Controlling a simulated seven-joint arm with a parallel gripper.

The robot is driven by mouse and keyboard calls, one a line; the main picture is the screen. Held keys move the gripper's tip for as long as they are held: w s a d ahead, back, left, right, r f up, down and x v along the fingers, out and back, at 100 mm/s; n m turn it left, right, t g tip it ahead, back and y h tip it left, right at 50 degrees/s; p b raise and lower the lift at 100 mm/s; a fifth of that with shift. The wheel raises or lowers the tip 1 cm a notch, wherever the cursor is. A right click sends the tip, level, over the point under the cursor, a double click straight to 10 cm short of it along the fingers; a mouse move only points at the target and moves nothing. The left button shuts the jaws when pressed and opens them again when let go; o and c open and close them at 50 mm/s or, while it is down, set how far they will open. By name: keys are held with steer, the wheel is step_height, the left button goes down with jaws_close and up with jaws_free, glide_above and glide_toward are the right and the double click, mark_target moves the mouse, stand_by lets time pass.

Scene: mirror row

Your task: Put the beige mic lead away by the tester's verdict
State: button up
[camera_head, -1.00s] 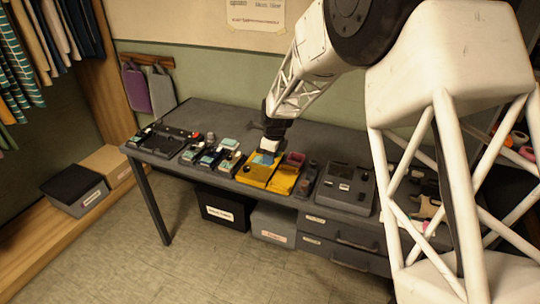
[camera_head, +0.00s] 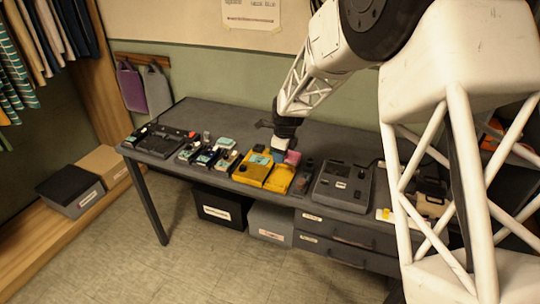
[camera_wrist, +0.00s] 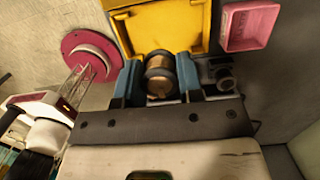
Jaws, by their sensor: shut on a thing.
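My gripper (camera_head: 284,146) is over the worktable, just behind the yellow tester (camera_head: 253,172). In the wrist view, its blue fingers (camera_wrist: 159,80) are shut on a small beige-brown cylinder with dark bands (camera_wrist: 159,74), which looks like the beige mic lead. The lead is hidden in the head view. The yellow tester also shows at the top of the wrist view (camera_wrist: 165,48). A pink tray (camera_head: 292,158) is beside the gripper; the wrist view shows it open and empty (camera_wrist: 248,26). I cannot read any verdict on the tester.
Several small devices (camera_head: 208,156) stand left of the tester, and a grey console (camera_head: 343,186) stands right. A black labelled bin (camera_head: 219,208) and a grey bin (camera_head: 270,222) are under the table, beside drawers (camera_head: 340,240). The table's back left is clear.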

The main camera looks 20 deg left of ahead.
steer(key=w+d, duration=0.3)
steer(key=d, duration=0.6)
steer(key=shift+w+f, duration=0.1)
steer(key=shift+f, duration=0.15)
steer(key=shift+f, duration=2.45)
steer(key=shift+f, duration=1.05)
stand_by(0.8)
steer(key=o, duration=1)
steer(key=shift+o, duration=0.2)
steer(key=shift+r, duration=0.15)
step_height(320, 180, up, 8)
steer(key=d, duration=0.1)
steer(key=shift+f, duration=0.25)
